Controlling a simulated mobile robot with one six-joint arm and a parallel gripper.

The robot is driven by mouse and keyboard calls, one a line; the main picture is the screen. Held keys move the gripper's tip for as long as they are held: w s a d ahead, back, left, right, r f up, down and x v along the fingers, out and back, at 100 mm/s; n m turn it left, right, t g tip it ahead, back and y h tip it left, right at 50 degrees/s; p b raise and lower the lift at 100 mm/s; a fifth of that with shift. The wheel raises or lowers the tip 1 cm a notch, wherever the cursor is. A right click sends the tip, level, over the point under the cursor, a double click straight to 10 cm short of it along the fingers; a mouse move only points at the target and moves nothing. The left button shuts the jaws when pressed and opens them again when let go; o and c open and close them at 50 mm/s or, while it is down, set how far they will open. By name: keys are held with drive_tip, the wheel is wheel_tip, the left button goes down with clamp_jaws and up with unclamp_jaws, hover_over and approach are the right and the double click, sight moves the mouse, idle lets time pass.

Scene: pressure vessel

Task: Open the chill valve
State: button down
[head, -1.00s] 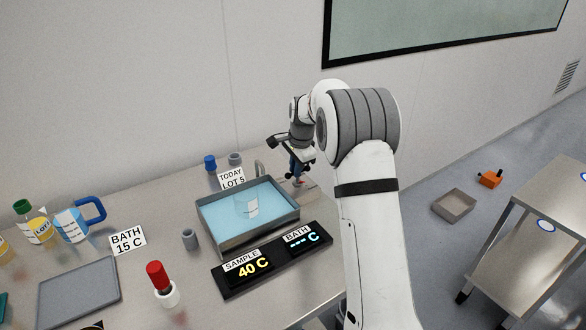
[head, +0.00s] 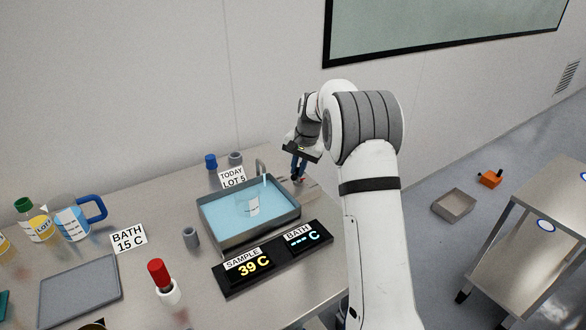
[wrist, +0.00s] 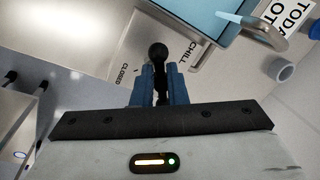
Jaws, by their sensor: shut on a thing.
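The chill valve's black ball-ended handle (wrist: 158,53) shows between the blue fingers of my gripper (wrist: 160,82) in the wrist view. The fingers are shut on it. The light plate below (wrist: 135,58) reads "CHILL" and "CLOSED"; part of it is hidden by my gripper. In the head view my gripper (head: 298,172) points down at the bath's back right corner and hides most of the valve. The metal spout (head: 260,168) stands at the bath's back edge, with a thin pale-blue stream below it. The stream also shows beside the spout (wrist: 262,33) in the wrist view.
The water bath (head: 222,241) holds a beaker (head: 249,206). The display (head: 277,257) in front reads SAMPLE 39 C and BATH dashes. A "TODAY LOT 5" card (head: 232,178), a blue-capped item (head: 211,162) and a grey cup (head: 235,158) stand behind the bath.

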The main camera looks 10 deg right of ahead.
drive_tip(key=n, duration=0.2)
drive_tip(key=d+n+g, duration=0.1)
drive_tip(key=n, duration=0.2)
drive_tip(key=shift+w+d+r+p, duration=0.1)
drive_tip(key=shift+p, duration=0.3)
drive_tip(key=n, duration=0.4)
drive_tip(key=n+g+p, duration=0.1)
drive_tip(key=n, duration=0.1)
drive_tip(key=shift+w+d+r, duration=0.1)
drive_tip(key=shift+w+d, duration=0.05)
drive_tip(key=shift+w, duration=0.1)
drive_tip(key=c, duration=1.5)
unclamp_jaws()
drive_tip(key=shift+o, duration=0.2)
drive_tip(key=shift+r, duration=0.1)
wheel_tip(320, 180, up, 7)
drive_tip(key=d, duration=0.1)
drive_tip(key=shift+w+d+b, duration=0.15)
drive_tip(key=shift+w+b, duration=0.1)
drive_tip(key=shift+b, duration=0.1)
